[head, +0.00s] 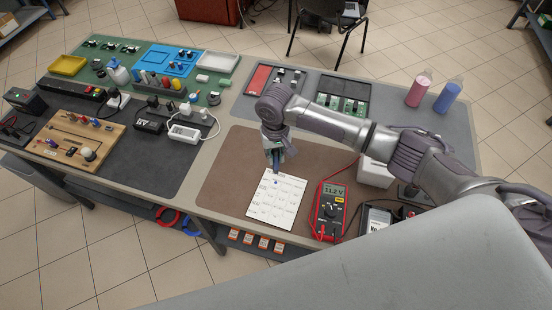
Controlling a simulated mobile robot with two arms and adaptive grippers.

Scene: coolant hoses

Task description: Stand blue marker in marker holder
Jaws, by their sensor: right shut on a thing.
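My right gripper (275,154) hangs pointing down over the brown mat, just above the top edge of a white printed sheet. It is shut on the blue marker (276,168), which is small, dark blue and roughly upright below the fingers. I cannot tell whether its lower end touches the sheet. A dark rack with several upright coloured pieces (160,88), some red and yellow, stands on the table's left half; it looks like the marker holder, but it is too small to be sure. My left gripper is not in view.
The white sheet (278,203) lies on the brown mat (222,180). A red multimeter (329,207) is right of it. A wooden board (72,138), a white power strip (184,134) and a yellow tray (68,66) are on the left. Pink (418,90) and blue (448,97) bottles stand at the right.

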